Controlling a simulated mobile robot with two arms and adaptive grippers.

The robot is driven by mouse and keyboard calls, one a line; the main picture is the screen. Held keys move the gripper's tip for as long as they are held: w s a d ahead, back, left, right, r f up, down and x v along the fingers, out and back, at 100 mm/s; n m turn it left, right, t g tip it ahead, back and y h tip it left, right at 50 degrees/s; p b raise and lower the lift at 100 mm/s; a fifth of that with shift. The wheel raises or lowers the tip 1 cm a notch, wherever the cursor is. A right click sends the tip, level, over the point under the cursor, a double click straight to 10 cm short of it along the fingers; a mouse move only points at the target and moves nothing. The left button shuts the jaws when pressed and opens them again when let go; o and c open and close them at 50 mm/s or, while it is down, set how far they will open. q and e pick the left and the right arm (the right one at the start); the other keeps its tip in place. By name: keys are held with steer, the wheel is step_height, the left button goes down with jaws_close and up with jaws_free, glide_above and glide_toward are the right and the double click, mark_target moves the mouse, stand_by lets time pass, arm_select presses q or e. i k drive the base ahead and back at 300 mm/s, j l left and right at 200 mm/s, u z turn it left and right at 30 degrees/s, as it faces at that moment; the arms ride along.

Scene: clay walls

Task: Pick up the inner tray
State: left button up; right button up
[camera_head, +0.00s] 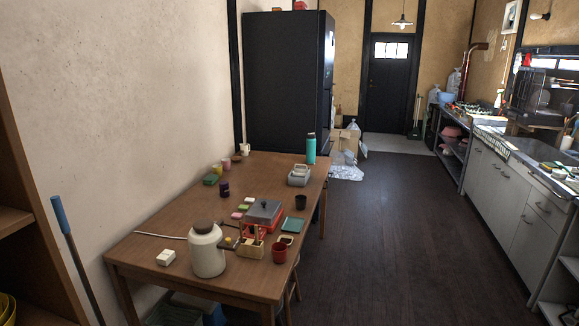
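A wooden table (160,233) stands against the left wall with many small things on it. A red box with a grey lid or insert (265,211) sits near its middle. I cannot tell whether an inner tray is inside the box. A small flat teal tray or dish (293,225) lies to the right of the box. A light grey handled container (299,177) stands farther back near the right edge. None of these is clearly identifiable as the inner tray. Neither of my grippers shows in the head view.
A large cream jar (207,254), a tan handled caddy (250,247) and a red cup (279,253) crowd the table's near part. A teal bottle (310,149) stands at its far right. Dark floor (400,230) is open between table and kitchen counter (510,190).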

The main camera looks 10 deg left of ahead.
mark_target(298, 171)
steer(key=i+u, duration=0.1)
steer(key=i, duration=0.45)
steer(key=i+l, duration=0.15)
steer(key=i, duration=0.4)
steer(key=i+l+u, duration=0.15)
steer(key=i, duration=0.35)
steer(key=k, duration=0.2)
steer(key=k+u, duration=0.2)
steer(key=u, duration=0.3)
steer(key=k+j+u, duration=0.15)
steer(key=u, duration=0.35)
steer(key=i+l+u, duration=0.1)
steer(key=l+u, duration=0.15)
steer(key=u, duration=0.15)
steer(key=i+l+u, duration=0.1)
steer(key=l+u, duration=0.85)
steer(key=u, duration=0.15)
steer(key=k+l, duration=0.1)
steer(key=l, duration=3.1)
steer(key=k, duration=0.05)
